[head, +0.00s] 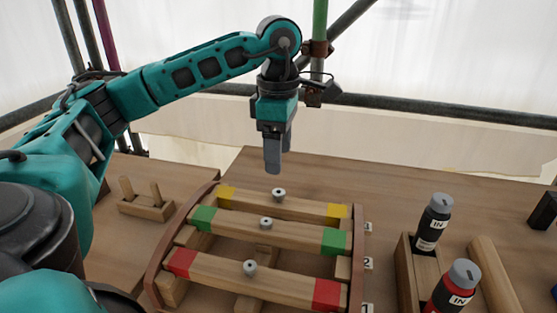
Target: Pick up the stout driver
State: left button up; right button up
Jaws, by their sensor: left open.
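My left gripper (274,160) hangs fingers-down above the far side of the wooden frame, open and empty. The fingers are seen nearly edge-on, so the gap between them hardly shows. I cannot tell for sure which thing is the stout driver. A black cylinder with a grey slotted top (434,222) and a red one with a grey top (456,288), both marked "IN", stand at the right. Both are well to the right of the gripper and apart from it. My right gripper is not in view.
A curved wooden frame (356,255) carries yellow-, green- and red-ended bars, each with a metal fitting. A pegged wooden block (147,207) stands left. A wooden roller (495,275) lies right, with a black object (543,211) beyond. Scaffold poles (430,107) run behind the table.

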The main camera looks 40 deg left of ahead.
aim_at(432, 225)
jog(key=k, duration=1)
